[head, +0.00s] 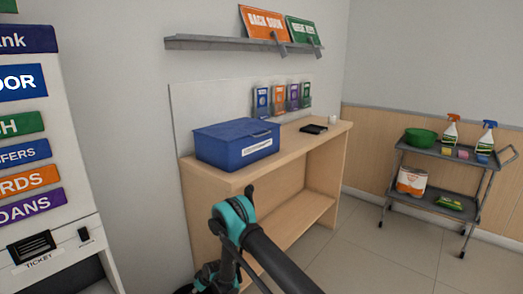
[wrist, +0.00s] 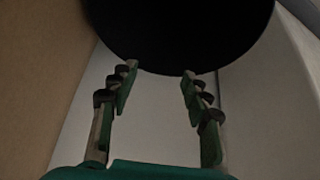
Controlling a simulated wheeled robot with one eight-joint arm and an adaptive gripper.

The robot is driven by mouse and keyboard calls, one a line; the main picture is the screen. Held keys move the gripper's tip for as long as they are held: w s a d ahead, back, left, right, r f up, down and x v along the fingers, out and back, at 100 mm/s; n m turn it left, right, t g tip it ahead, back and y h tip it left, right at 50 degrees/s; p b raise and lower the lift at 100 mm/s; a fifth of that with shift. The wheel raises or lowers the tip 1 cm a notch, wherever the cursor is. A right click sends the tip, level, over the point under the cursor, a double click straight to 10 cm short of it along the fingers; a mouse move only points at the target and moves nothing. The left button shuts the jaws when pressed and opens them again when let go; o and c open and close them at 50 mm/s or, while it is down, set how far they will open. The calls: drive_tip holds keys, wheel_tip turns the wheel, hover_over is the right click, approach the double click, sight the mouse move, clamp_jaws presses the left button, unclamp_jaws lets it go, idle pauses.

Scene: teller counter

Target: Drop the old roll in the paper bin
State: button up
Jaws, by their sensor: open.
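My gripper (wrist: 159,70) is open in the wrist view, with nothing between its fingers. Just beyond the fingertips is a large round black shape (wrist: 180,30), which looks like the paper bin; its inside is too dark to make out. In the head view my teal gripper (head: 215,275) is low, in front of the left end of the counter, and its fingers are not clear. A dark edge (head: 183,290) shows beside it at the bottom of the picture. I cannot make out the old roll. A small white cylinder (head: 332,120) stands at the counter's far right end.
The wooden counter (head: 300,150) carries a blue box (head: 237,143) and a black pad (head: 314,128). A ticket machine (head: 50,180) stands at the left. A grey trolley (head: 440,152) with cleaning things is at the right. The floor between counter and trolley is clear.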

wheel_tip(320, 180, up, 10)
idle(0.6)
drive_tip(key=shift+d, duration=0.1)
